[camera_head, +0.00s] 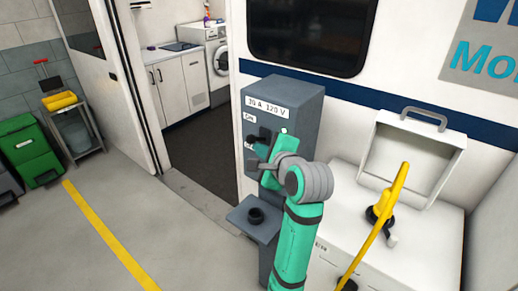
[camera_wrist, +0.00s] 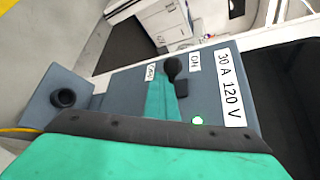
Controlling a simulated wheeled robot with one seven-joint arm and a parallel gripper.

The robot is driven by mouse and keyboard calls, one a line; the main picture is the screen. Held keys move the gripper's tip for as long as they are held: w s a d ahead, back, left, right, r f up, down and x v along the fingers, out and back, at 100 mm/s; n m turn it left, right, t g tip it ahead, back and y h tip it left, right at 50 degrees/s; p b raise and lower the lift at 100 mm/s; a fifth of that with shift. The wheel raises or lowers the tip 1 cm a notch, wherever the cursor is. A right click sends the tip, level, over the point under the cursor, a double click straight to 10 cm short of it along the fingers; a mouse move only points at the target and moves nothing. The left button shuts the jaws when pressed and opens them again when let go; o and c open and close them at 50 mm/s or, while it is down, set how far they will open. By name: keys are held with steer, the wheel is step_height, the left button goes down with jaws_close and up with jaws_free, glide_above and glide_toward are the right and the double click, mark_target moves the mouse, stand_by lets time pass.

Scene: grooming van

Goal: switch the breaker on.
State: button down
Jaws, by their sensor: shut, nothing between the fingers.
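The grey breaker box (camera_head: 296,98) carries a "30 A 120 V" label and stands beside the van doorway. Its black breaker lever (camera_wrist: 174,68) shows in the wrist view between an "ON" label (camera_wrist: 195,63) and a second small label (camera_wrist: 151,72) that I cannot read surely. I cannot tell its exact setting. A green light (camera_wrist: 197,121) glows on the panel. My gripper (camera_wrist: 161,88) is shut and empty, close to the panel beside the lever. Whether it touches the lever is unclear. In the head view my gripper (camera_head: 265,160) partly covers the panel.
A small shelf (camera_head: 240,216) with a round black socket (camera_head: 256,215) juts out below the box. A white cabinet with a raised lid (camera_head: 410,155) and a yellow cable (camera_head: 385,215) stands at the right. The floor at the left is open, with a yellow line (camera_head: 105,235).

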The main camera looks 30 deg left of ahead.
steer(key=s+d+r, duration=0.2)
steer(key=d+r, duration=0.3)
steer(key=d, duration=0.3)
steer(key=shift+s+r, duration=0.15)
steer(key=shift+r, duration=0.2)
steer(key=shift+a, duration=0.1)
